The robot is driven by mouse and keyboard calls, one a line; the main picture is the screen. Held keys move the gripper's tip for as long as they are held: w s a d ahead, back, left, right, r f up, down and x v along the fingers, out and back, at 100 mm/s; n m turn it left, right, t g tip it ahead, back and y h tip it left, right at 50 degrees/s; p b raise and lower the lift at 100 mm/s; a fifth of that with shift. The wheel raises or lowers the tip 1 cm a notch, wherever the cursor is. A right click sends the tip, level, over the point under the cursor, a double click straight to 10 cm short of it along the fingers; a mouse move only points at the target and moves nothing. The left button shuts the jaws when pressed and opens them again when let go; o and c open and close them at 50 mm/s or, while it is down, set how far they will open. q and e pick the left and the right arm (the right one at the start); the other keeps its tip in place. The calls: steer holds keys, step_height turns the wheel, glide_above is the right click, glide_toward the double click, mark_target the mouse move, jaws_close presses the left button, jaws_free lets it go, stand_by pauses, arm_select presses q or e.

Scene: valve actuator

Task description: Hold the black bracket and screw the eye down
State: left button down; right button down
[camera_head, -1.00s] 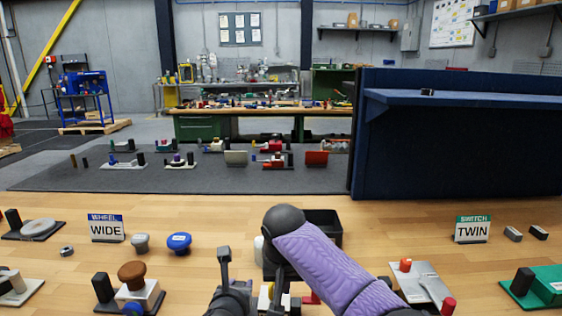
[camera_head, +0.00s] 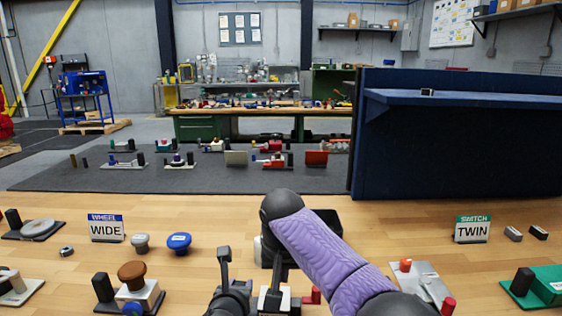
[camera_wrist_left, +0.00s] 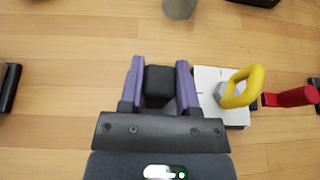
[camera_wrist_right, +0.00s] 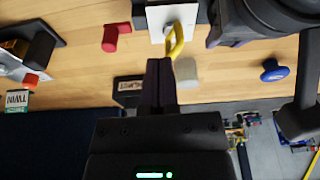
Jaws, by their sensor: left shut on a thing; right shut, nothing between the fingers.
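The black bracket (camera_wrist_left: 159,82) is a dark upright block between the two purple fingers of my left gripper (camera_wrist_left: 158,66), which is shut on it in the left wrist view. To its right is a white block (camera_wrist_left: 212,82) carrying a yellow eye (camera_wrist_left: 243,84) on a grey collar. The yellow eye also shows in the right wrist view (camera_wrist_right: 177,40). There my right gripper (camera_wrist_right: 160,62) is shut and empty, its fingertips right beside the eye's loop; I cannot tell whether they touch it. In the head view my right arm's purple sleeve hides most of this area.
A red-handled part (camera_wrist_left: 292,97) lies close to the white block's right side. A black bin (camera_head: 326,222) stands behind my right arm. Left are a brown-knobbed fixture (camera_head: 133,275), a blue knob (camera_head: 179,242) and a grey knob (camera_head: 140,243). A plate with red pegs (camera_head: 420,280) lies right.

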arm_select(q)
steer(key=shift+f, duration=0.2)
arm_select(e)
steer(key=shift+s+x, duration=0.25)
steer(key=shift+x, duration=0.7)
steer(key=shift+s+x, duration=0.2)
steer(key=shift+x, duration=0.8)
steer(key=shift+f, duration=0.1)
steer(key=shift+s, duration=0.1)
steer(key=w+v, duration=0.1)
steer(key=v, duration=0.4)
steer(key=shift+s+r, duration=0.2)
steer(key=shift+r, duration=0.35)
steer(key=shift+d+r, duration=0.1)
